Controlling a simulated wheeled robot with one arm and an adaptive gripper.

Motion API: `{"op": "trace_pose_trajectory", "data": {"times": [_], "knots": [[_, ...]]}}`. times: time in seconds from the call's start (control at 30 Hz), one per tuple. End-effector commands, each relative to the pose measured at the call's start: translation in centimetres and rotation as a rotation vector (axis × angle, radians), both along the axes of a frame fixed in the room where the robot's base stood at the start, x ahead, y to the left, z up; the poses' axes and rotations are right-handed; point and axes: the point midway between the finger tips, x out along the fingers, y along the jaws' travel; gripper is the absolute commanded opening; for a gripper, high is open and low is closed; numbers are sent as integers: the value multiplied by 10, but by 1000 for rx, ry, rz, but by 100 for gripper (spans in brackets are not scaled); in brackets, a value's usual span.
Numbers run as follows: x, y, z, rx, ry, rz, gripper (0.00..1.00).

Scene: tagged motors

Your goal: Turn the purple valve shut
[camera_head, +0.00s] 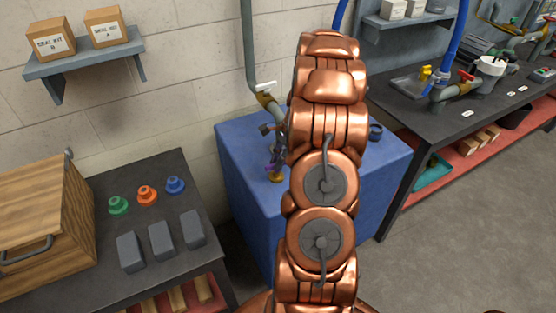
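A small purple part (271,168), which looks like the purple valve's handle, shows just left of my copper arm. It sits above a small yellowish base on the blue cabinet (247,190). It is too small to tell how far it is turned. My arm rises through the middle of the picture and covers much of the cabinet top. I cannot make out my gripper; its end of the arm seems hidden behind the links. Small dark and grey fittings (279,140) stand close above the purple part, partly behind the arm.
A grey pipe (248,45) with a pale-handled valve (266,87) comes down the wall. A dark table (80,285) at left holds a wooden box (45,220), coloured knobs and grey blocks. A dark workbench (400,115) stands at right. Open floor lies at lower right.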

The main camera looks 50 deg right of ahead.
Motion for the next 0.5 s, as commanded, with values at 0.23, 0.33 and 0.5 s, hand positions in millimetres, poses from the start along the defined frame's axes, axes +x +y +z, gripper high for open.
{"op": "trace_pose_trajectory", "data": {"times": [0.23,0.33,0.5], "knots": [[0,0,0,0,0,-1,39],[0,0,0,0,0,-1,39],[0,0,1,0,-1,-1,39]]}}
